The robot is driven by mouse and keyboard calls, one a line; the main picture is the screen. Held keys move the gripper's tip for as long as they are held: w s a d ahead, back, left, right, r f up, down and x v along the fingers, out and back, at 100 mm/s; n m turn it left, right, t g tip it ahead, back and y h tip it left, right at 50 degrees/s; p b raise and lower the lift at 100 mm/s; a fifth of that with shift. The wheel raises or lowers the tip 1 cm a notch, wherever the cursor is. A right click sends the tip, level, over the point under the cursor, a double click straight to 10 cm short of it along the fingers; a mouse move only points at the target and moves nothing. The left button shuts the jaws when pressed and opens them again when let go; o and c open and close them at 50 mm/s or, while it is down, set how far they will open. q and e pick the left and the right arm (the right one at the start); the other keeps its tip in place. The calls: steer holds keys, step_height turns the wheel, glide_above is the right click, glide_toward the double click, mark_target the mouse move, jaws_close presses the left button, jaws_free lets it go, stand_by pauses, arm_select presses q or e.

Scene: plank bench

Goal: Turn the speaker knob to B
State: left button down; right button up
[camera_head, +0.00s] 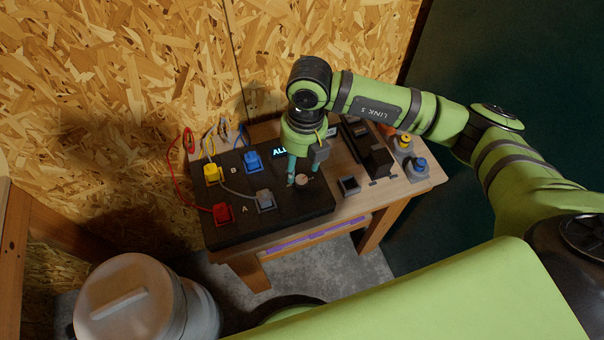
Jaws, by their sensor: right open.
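The speaker knob, probably the small pale round dial (302,180), is on the right part of a black panel (275,222) on the bench. My right gripper (303,182) points down over it, open, with one teal finger on either side of the dial as seen from here. I cannot tell whether the fingers touch it. The dial's pointer and setting are too small to read. White letters B and A mark two rows of coloured plugs on the panel. A lit display (279,153) reads "ALL", with the rest hidden behind my gripper. My left gripper is not in view.
Yellow (212,174), blue (252,160), red (223,213) and grey (265,200) plugs with cables sit left of the gripper. A dark block device (376,160) and yellow and blue buttons stand right. A chipboard wall is behind; a grey bin (130,300) stands front left.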

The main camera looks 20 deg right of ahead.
mark_target(302, 179)
steer(key=shift+w+d+h, duration=0.15)
steer(key=shift+d+h, duration=0.15)
steer(key=shift+d, duration=0.25)
steer(key=shift+f+p, duration=0.35)
steer(key=shift+f, duration=0.05)
step_height(302, 179, down, 5)
steer(key=shift+a+r+p, duration=0.1)
steer(key=shift+a+p, duration=0.05)
steer(key=shift+p, duration=0.85)
steer(key=shift+f, duration=0.65)
jaws_close()
